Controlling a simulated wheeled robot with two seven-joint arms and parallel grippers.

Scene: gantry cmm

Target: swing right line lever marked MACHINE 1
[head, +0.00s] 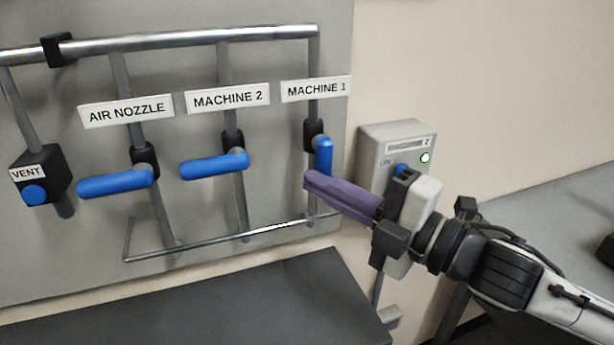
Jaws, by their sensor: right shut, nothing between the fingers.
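The blue lever marked MACHINE 1 (323,156) is on the rightmost vertical pipe, below its white label (315,89). It points roughly along the pipe, with its lower end near my right fingers. My right gripper (309,182) comes in from the right, its purple fingers shut and empty, their tips just below or at the lever's lower end. I cannot tell whether they touch it. My left gripper is not in view.
The MACHINE 2 lever (214,166) and AIR NOZZLE lever (115,181) lie across their pipes. A VENT valve (38,178) is at far left. A grey switch box (387,134) is behind my right gripper. A metal rail (205,242) runs below; dark tabletop (240,310) is in front.

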